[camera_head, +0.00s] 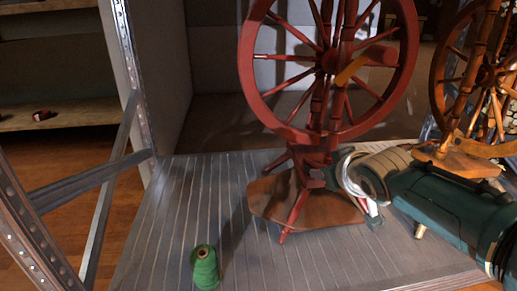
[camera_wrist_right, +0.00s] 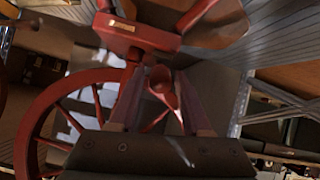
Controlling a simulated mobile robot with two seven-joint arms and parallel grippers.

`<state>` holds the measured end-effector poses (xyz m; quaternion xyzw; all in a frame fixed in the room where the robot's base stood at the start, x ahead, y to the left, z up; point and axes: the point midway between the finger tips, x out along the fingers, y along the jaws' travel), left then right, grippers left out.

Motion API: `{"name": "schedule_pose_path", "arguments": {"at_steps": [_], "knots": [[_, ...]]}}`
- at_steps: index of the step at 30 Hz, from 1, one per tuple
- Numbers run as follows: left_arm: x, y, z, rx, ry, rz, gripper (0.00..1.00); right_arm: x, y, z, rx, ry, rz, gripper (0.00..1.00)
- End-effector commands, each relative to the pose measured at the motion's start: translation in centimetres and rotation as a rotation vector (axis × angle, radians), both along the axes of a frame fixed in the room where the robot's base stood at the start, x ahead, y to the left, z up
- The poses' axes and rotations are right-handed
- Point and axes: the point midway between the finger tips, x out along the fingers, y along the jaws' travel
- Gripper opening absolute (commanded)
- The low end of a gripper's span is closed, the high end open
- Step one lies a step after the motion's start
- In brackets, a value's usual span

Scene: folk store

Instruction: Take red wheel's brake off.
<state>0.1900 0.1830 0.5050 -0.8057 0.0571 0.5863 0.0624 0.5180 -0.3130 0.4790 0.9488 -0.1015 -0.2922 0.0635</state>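The red spinning wheel (camera_head: 245,80) stands upright on a grey ribbed platform, with a brown treadle board (camera_head: 330,212) at its base. A yellow-orange bar (camera_head: 350,70) shows near its hub; I cannot tell whether it is the brake. My right gripper (camera_head: 322,178) comes in from the right, low at the wheel's frame below the rim. In the right wrist view its two fingers (camera_wrist_right: 160,98) are apart, with a rounded red piece (camera_wrist_right: 161,82) of the wheel showing between them. Contact cannot be made out. My left gripper is not in view.
A green thread spool (camera_head: 205,268) stands at the platform's (camera_head: 175,225) front. An orange-brown spinning wheel (camera_head: 437,75) stands at the right, behind my arm. A metal shelf frame (camera_head: 130,75) bounds the left side. The platform's left part is mostly clear.

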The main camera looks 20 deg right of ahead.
Motion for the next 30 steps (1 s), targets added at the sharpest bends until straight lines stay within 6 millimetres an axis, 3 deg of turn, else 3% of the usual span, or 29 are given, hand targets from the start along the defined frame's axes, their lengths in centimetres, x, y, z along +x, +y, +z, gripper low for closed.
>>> {"name": "schedule_pose_path", "arguments": {"at_steps": [3, 11, 17, 24, 30], "knots": [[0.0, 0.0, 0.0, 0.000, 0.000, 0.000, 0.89, 0.0, 0.0, 0.0, 0.000, 0.000, 0.000, 0.61], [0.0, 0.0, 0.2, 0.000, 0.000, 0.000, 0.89, -0.1, 0.0, 0.1, 0.000, 0.001, 0.000, 0.61], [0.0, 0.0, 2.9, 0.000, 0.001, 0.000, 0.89, -1.8, 0.5, 1.8, 0.000, 0.002, 0.001, 0.61], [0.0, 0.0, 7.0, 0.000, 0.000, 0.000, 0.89, -5.5, 1.6, 4.3, 0.002, 0.003, 0.001, 0.61], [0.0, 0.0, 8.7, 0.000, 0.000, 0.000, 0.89, -7.6, 2.2, 5.4, 0.001, 0.002, -0.001, 0.61]]}}
